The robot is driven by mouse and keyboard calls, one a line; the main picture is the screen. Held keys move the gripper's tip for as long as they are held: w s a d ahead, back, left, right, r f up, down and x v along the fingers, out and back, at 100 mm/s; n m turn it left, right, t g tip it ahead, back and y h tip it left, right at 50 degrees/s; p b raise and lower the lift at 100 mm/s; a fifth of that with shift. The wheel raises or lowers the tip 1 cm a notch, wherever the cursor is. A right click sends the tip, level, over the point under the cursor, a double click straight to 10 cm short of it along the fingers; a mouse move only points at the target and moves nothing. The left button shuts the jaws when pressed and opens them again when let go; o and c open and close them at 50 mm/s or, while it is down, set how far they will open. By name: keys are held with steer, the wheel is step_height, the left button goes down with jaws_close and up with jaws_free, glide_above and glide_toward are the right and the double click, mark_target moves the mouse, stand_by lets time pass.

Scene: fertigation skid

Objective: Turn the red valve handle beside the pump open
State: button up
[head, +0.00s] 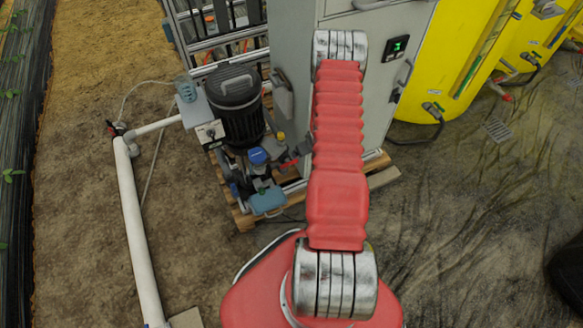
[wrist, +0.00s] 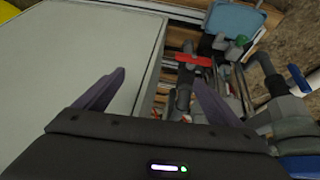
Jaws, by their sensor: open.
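The red valve handle (wrist: 193,61) shows in the wrist view just beyond the tip of the right finger, lying roughly crosswise on a grey valve body. In the head view a small red piece of the handle (head: 289,163) shows beside the pump (head: 236,95), partly hidden by my arm. My gripper (wrist: 158,78) is open and empty, its two dark fingers spread apart. The handle is nearer the right finger than the left one and appears apart from both. In the head view I cannot clearly make out my fingers.
A grey cabinet (head: 292,40) stands right behind my arm; its panel (wrist: 85,55) fills the left of the wrist view. The skid rests on a wooden pallet (head: 243,219). A white pipe (head: 132,215) lies at left, and yellow tanks (head: 440,65) stand at right.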

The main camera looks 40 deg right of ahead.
mark_target(288, 162)
step_height(288, 162, down, 12)
steer(key=t, duration=0.6)
steer(key=s+a+f+t+h, duration=0.2)
steer(key=s+a+t, duration=0.4)
steer(key=s+a, duration=0.2)
steer(key=shift+a+f, duration=0.2)
steer(key=shift+a, duration=0.3)
steer(key=x, duration=1.3)
steer(key=shift+w+d, duration=0.2)
steer(key=shift+w, duration=0.1)
steer(key=shift+r, duration=0.15)
steer(key=shift+c, duration=0.4)
